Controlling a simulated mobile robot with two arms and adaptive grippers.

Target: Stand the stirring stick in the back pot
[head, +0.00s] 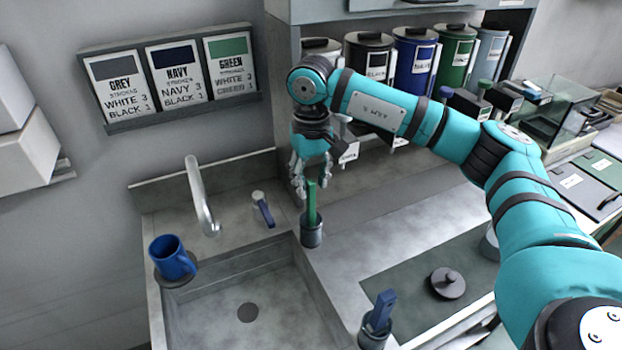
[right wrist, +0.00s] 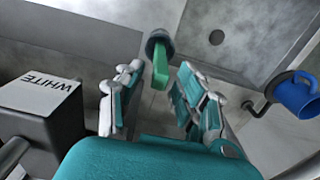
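A green stirring stick (head: 312,203) stands nearly upright in the grey back pot (head: 311,236), beside the sink's right rim. My right gripper (head: 298,180) is just above and behind the stick, with its fingers pointing down. In the right wrist view my right gripper (right wrist: 158,82) has its fingers spread. The green stick (right wrist: 161,67) and the pot (right wrist: 160,44) show beyond the gap between the fingers, and nothing is held. A blue stick (head: 379,309) stands in the front pot (head: 373,336) at the bottom of the head view. My left gripper is not in view.
The sink (head: 240,285) lies left of the back pot, with a tap (head: 203,200) and a blue mug (head: 172,258) at its edge. Several labelled canisters (head: 412,62) stand behind my right arm. A dark round lid (head: 447,283) lies on a green mat (head: 415,318).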

